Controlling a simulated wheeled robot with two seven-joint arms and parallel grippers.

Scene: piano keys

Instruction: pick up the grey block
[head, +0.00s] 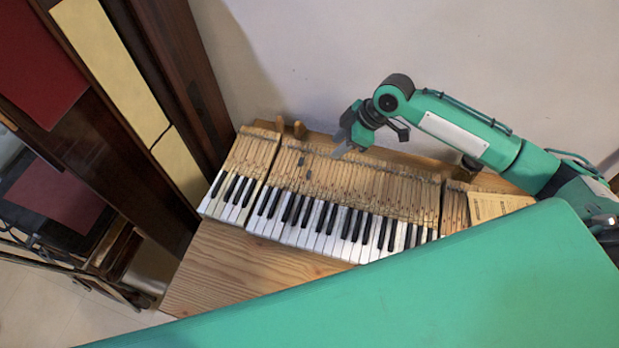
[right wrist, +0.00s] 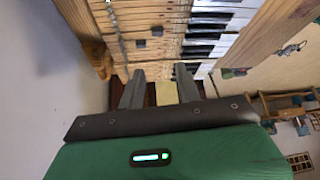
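A small grey block (right wrist: 157,31) lies on the bare wooden key sticks of the piano keyboard in the right wrist view. A second small grey piece (right wrist: 140,43) lies close to it. In the head view two small dark pieces (head: 301,161) show on the key sticks, left of my right gripper; I cannot tell which one the task means. My right gripper (head: 344,143) is above the back part of the keys, apart from the pieces. In the right wrist view its two fingers (right wrist: 159,85) stand apart with nothing held between them. My left gripper is not in view.
The keyboard (head: 310,222) lies on a wooden table (head: 230,270). A dark wooden cabinet with yellow panels (head: 110,65) stands at the left. A white wall is behind. A paper card (head: 488,206) lies at the right end of the keys. A green surface covers the lower right.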

